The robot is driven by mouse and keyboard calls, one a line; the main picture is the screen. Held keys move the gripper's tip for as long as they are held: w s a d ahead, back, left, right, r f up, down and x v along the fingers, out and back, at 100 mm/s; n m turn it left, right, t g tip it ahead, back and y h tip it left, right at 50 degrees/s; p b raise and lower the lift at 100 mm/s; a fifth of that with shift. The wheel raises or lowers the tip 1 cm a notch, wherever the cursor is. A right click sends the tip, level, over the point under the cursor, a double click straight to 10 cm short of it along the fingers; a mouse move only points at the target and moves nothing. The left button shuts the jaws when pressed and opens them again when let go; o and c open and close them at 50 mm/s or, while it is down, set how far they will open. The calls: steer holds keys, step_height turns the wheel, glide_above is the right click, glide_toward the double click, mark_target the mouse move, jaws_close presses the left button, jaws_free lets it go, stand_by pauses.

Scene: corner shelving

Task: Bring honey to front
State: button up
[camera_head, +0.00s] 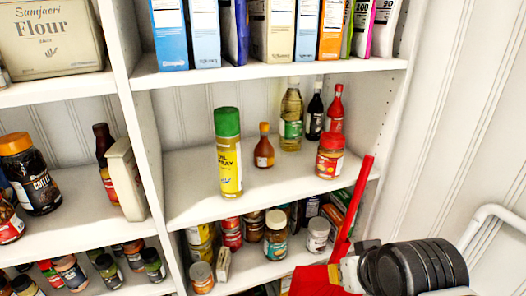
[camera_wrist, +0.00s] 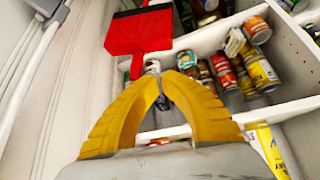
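A small amber bottle with an orange cap (camera_head: 263,148), which looks like the honey, stands upright on the middle shelf (camera_head: 285,180) in the head view. It is behind and right of the green-capped yellow oil spray can (camera_head: 229,160), and left of a red-lidded jar (camera_head: 330,156). I cannot read its label. In the wrist view my gripper's yellow fingers (camera_wrist: 164,78) meet at the tips with nothing visible between them. The amber bottle cannot be made out in the wrist view.
A tall oil bottle (camera_head: 291,116), a dark bottle (camera_head: 314,115) and a red bottle (camera_head: 335,110) stand behind. Cans and jars crowd the lower shelf. A red piece with a thin bar (camera_head: 353,205) is before the shelf's right side. The middle shelf's front centre is bare.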

steer(key=o, duration=0.6)
steer(key=shift+r, duration=0.1)
steer(key=shift+c, duration=0.2)
steer(key=o, duration=0.4)
steer(key=w+a+r+n+y+p, duration=0.1)
steer(key=w+a+r+p, duration=0.1)
steer(key=w+r+p, duration=0.1)
steer(key=w+a+r+n+t+y+p, duration=0.1)
steer(key=w+a+r+p, duration=0.1)
steer(key=w+r, duration=0.3)
steer(key=w+a+r+n+t+y+p, duration=0.1)
steer(key=w+a+r+y+p, duration=0.1)
steer(key=w+r+p, duration=0.2)
steer(key=shift+w+a+r+n+p, duration=0.15)
steer(key=shift+w+r+p, duration=0.1)
steer(key=shift+w, duration=0.4)
steer(key=shift+w+a+r+n+p, duration=0.1)
steer(key=shift+w+r+n+p, duration=0.1)
steer(key=shift+w, duration=0.4)
steer(key=shift+c, duration=0.2)
steer(key=n+t+y+p, duration=0.2)
steer(key=t+p, duration=0.1)
steer(key=p, duration=0.4)
glide_toward(267, 128)
steer(key=shift+w+y, duration=0.3)
steer(key=shift+w, duration=0.1)
steer(key=shift+f, duration=0.1)
